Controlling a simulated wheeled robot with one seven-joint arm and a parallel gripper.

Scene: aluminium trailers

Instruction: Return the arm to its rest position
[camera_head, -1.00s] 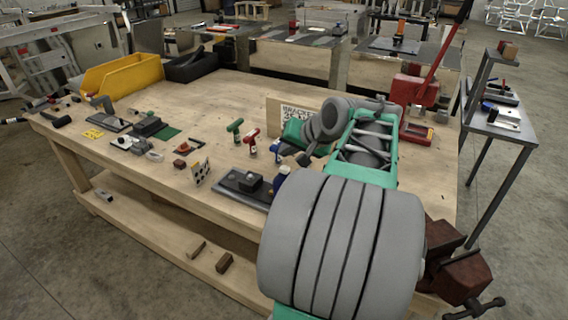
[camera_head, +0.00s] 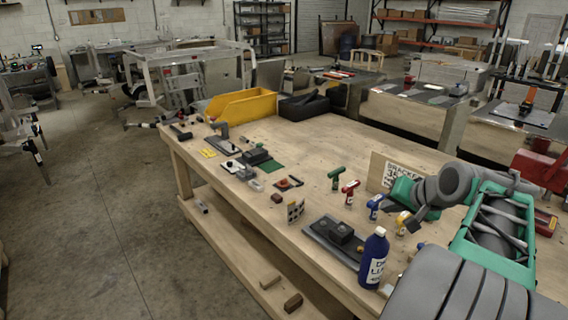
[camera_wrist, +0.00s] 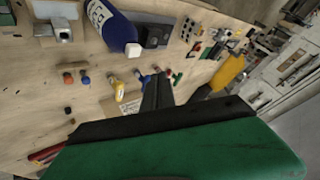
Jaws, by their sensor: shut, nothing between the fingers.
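My arm (camera_head: 495,225), grey and green, reaches over the right part of the wooden workbench. Its gripper (camera_head: 412,222) is small and partly hidden behind the arm links, above the bench near the yellow-handled tool. In the wrist view my gripper (camera_wrist: 157,92) shows as dark fingers close together, shut and empty, apart from the tools beyond them. The green gripper body fills the lower part of that view.
The workbench (camera_head: 330,147) carries a blue bottle (camera_head: 374,258) at its front edge, a dark block on a plate (camera_head: 340,236), and several coloured-handled tools. A bracket sign (camera_head: 395,174) stands near my arm. A yellow bin (camera_head: 240,105) is at the back. Floor at left is open.

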